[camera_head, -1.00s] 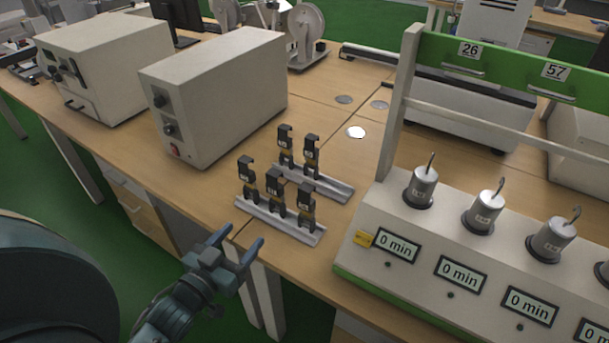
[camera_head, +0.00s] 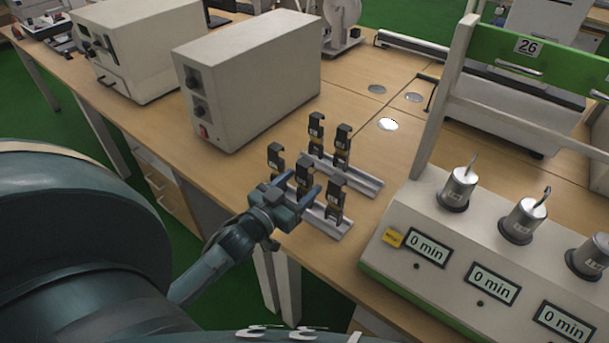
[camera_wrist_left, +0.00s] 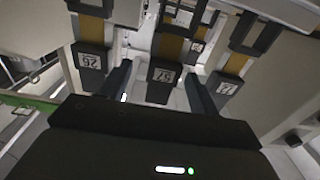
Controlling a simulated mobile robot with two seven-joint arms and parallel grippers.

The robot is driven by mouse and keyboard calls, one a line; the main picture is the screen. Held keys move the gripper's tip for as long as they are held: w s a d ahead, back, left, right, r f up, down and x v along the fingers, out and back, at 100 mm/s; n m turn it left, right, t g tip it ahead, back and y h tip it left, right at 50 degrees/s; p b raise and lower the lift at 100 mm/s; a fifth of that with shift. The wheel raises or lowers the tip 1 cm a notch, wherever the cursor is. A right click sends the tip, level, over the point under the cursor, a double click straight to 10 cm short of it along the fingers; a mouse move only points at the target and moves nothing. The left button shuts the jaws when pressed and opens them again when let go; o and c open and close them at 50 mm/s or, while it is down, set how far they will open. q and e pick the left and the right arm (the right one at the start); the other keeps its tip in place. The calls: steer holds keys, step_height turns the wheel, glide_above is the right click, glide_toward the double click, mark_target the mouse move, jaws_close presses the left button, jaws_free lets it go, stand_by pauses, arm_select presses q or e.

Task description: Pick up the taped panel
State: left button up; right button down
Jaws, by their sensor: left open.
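Several black hooked holders with brownish-yellow taped panels stand upright in two metal rails on the bench. The front rail (camera_head: 335,226) holds three: left (camera_head: 276,157), middle (camera_head: 303,167) and right (camera_head: 336,185). The back rail (camera_head: 366,183) holds two (camera_head: 316,130) (camera_head: 342,143). My left gripper (camera_head: 293,191) is open at the near side of the front row, partly covering the left and middle panels' lower parts. In the left wrist view, the middle taped panel (camera_wrist_left: 165,72) lies between the open fingers (camera_wrist_left: 160,88). Its label seems to read 57. Contact cannot be told. My right gripper is out of view.
A timer unit (camera_head: 420,270) with "0 min" displays and silver weights (camera_head: 458,188) stands right. Its upright post (camera_head: 447,90) rises beside the rails. A beige box (camera_head: 250,80) stands behind left. Bare bench shows beyond the rails.

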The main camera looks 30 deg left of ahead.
arm_select(q)
steer(key=w, duration=0.5)
steer(key=shift+f, duration=0.15)
steer(key=shift+c, duration=0.3)
steer(key=c, duration=1.1)
